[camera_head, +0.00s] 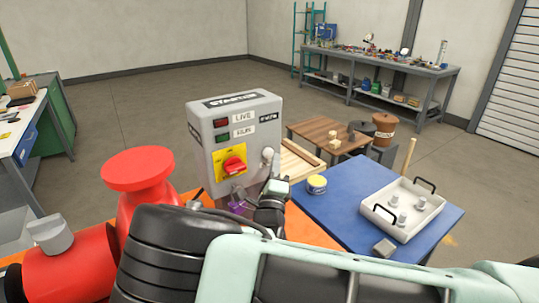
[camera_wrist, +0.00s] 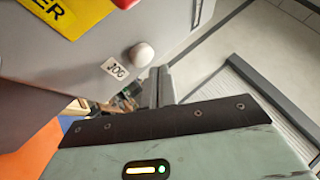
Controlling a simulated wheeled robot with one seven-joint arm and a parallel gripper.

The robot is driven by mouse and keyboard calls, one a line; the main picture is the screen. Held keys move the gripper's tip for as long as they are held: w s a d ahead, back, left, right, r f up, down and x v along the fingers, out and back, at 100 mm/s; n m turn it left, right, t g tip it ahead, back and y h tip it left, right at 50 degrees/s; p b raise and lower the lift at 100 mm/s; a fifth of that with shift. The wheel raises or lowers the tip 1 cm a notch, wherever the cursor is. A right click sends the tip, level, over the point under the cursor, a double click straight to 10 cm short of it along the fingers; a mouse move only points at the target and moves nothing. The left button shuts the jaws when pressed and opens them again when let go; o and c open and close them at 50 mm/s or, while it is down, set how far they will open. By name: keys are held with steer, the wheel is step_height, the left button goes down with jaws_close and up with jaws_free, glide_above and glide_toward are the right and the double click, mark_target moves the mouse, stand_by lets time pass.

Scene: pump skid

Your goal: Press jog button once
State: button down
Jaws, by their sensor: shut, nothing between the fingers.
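The jog button is a round white knob (camera_wrist: 142,55) on the grey starter box, beside a "JOG" label (camera_wrist: 115,69) in the wrist view. In the head view the white knob (camera_head: 267,154) sits at the lower right of the box front (camera_head: 206,125). My gripper (camera_wrist: 160,75) is shut and empty, with its fingertips close to the right of and below the knob in the wrist view. In the head view my gripper (camera_head: 273,184) is just below the knob. I cannot tell whether the fingertips touch it.
The box also carries a red rotary switch (camera_head: 234,166) on a yellow plate, and red and green lamps. A blue table (camera_head: 330,205) at right holds a white tray (camera_head: 427,224) and a yellow tin (camera_head: 317,184).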

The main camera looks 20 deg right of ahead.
steer(key=shift+w, duration=0.1)
steer(key=shift+w+a, duration=0.1)
steer(key=shift+w, duration=0.2)
steer(key=shift+w+a, duration=0.15)
steer(key=shift+w, duration=0.3)
stand_by(0.8)
steer(key=shift+s+p, duration=0.1)
steer(key=shift+p, duration=0.25)
steer(key=shift+s+d+p, duration=0.25)
steer(key=shift+s+p, duration=0.25)
steer(key=shift+s, duration=0.25)
steer(key=shift+s+d+p, duration=0.25)
steer(key=shift+s+p, duration=0.15)
steer(key=shift+s, duration=0.4)
steer(key=shift+s+d+p, duration=0.3)
steer(key=shift+s+p, duration=0.15)
steer(key=shift+s, duration=0.35)
steer(key=shift+s+d+p, duration=0.25)
steer(key=shift+s+p, duration=0.15)
steer(key=shift+s, duration=0.4)
